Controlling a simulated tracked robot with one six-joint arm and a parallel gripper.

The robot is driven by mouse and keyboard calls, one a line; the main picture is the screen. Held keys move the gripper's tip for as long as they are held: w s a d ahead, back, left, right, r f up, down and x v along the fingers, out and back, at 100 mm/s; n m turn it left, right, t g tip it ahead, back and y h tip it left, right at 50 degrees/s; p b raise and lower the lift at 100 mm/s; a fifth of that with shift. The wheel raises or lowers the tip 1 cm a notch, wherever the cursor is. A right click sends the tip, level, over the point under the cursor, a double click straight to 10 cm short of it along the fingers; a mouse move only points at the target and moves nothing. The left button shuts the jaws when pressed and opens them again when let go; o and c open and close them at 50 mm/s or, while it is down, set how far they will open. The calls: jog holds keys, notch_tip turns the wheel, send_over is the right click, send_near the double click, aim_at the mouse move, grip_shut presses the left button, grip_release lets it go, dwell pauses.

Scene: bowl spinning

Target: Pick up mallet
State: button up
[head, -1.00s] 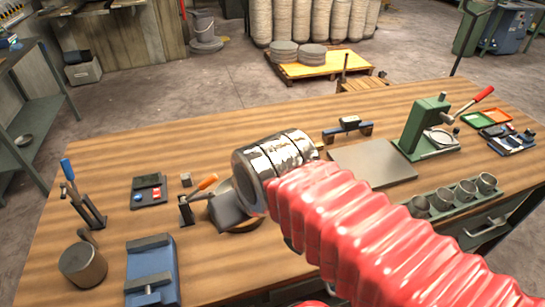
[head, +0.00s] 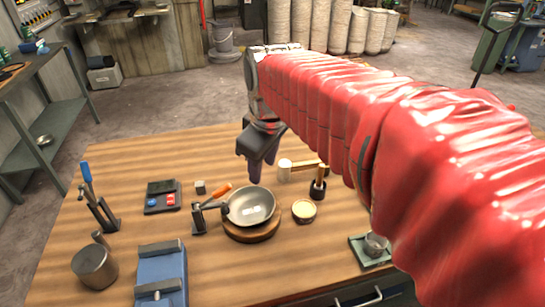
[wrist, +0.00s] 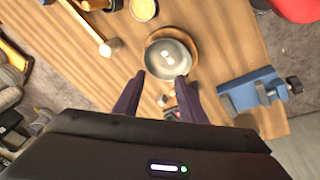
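The mallet (head: 285,169), with a pale head and a wooden handle, lies on the wooden bench just right of my gripper in the head view. My arm hides part of its handle end. In the wrist view the mallet (wrist: 84,25) lies at upper left, its head pointing toward the bowl. My gripper (head: 248,178) points down above the bench, behind the bowl in the head view. In the wrist view my gripper (wrist: 158,84) has its two dark fingers spread apart with nothing between them. It is apart from the mallet.
A metal bowl (head: 250,206) sits on a round wooden base (head: 252,235), with an orange-handled tool (head: 212,200) beside it. A small tan dish (head: 304,211) and a dark-based upright wooden tool (head: 319,183) stand to the right. A blue vise (head: 161,271) is at front left.

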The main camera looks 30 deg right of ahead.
jog(key=w+d+f+n+g, duration=0.2)
jog(key=w+d+n, duration=0.3)
jog(key=w+d, duration=0.4)
jog(key=n+g, duration=0.1)
jog(key=n, duration=0.3)
send_over(297, 164)
notch_tip(297, 164, down, 5)
jog(key=shift+r+y, duration=0.2)
jog(key=shift+y, duration=0.1)
jog(key=shift+f, duration=0.1)
jog(key=shift+f, duration=4.2)
jog(key=shift+f, duration=0.1)
jog(key=shift+f, duration=2.5)
jog(key=shift+c, duration=0.5)
